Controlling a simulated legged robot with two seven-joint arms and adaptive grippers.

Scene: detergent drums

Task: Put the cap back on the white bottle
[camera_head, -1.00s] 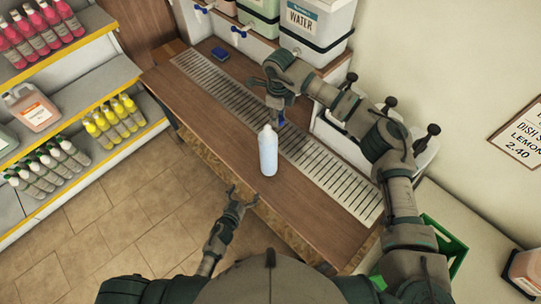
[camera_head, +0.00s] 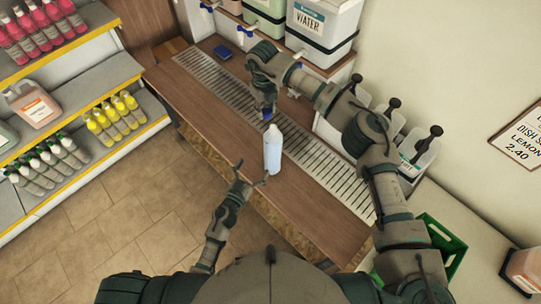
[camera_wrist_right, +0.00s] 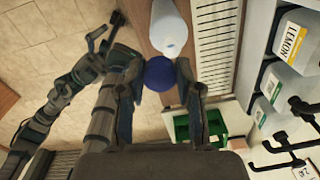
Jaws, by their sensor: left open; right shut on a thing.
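The white bottle (camera_head: 272,152) stands uncapped on the wooden counter, near its front edge; it also shows at the top of the right wrist view (camera_wrist_right: 170,30). My right gripper (camera_head: 266,108) is shut on the blue cap (camera_wrist_right: 159,73). It holds the cap close to the bottle's top, just behind it in the head view; I cannot tell whether they touch. My left gripper (camera_head: 252,175) is open and empty, at the bottle's lower left by the counter edge. Its fingers are apart, near the bottle's side. The bottle's neck is hard to make out.
A metal drain grate (camera_head: 320,165) runs along the wooden counter (camera_head: 200,100). A blue block (camera_head: 223,51) lies at its far end. Drums with taps, including a water drum (camera_head: 322,25), stand behind. A green crate (camera_head: 440,240) is at right. Shelves of bottles (camera_head: 60,90) stand at left.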

